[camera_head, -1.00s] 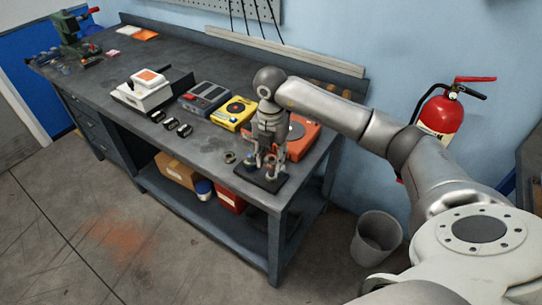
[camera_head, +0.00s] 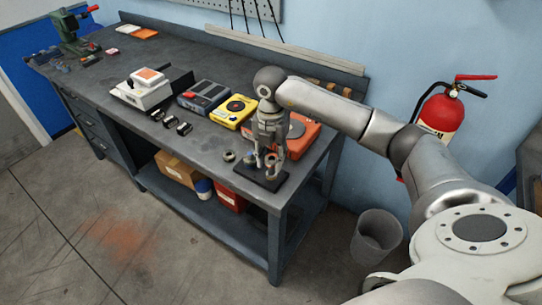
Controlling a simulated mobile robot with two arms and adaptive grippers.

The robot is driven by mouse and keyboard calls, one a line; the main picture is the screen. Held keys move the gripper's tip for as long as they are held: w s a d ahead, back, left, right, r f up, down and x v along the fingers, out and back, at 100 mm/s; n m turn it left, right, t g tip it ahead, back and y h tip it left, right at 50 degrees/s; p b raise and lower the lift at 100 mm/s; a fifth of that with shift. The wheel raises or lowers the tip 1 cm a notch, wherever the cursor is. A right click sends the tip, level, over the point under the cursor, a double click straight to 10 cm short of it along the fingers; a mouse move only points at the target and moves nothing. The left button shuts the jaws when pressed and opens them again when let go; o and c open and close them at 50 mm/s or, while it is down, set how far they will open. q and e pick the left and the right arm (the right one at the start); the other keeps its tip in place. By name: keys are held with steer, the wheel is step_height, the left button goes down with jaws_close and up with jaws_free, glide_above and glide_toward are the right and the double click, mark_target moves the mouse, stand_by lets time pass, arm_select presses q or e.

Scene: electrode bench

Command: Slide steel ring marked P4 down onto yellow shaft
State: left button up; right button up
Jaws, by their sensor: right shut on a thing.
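My right gripper (camera_head: 268,163) points down over a small dark base plate (camera_head: 262,180) at the near right corner of the bench. Its fingers are shut on a small steel ring (camera_head: 271,159), which is mostly hidden by them. I cannot read a P4 mark at this size. The yellow shaft cannot be made out; the gripper covers the middle of the plate. I cannot tell whether the ring is around the shaft or above it. Another small grey ring (camera_head: 229,156) lies on the bench just left of the plate. My left gripper is out of view.
On the bench (camera_head: 205,150), a yellow device (camera_head: 234,111), an orange device (camera_head: 303,136) and a grey device (camera_head: 203,96) stand behind the gripper. Several small dark parts and a white scale (camera_head: 143,93) are farther left. The bench's front edge is close to the plate.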

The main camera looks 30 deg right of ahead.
steer(key=shift+f, duration=0.1)
steer(key=shift+f+b, duration=0.35)
steer(key=shift+f, duration=0.05)
steer(key=o, duration=1.3)
steer(key=shift+c, duration=0.2)
steer(key=o, duration=0.4)
steer(key=shift+r+p, duration=2.45)
steer(key=shift+r, duration=1.1)
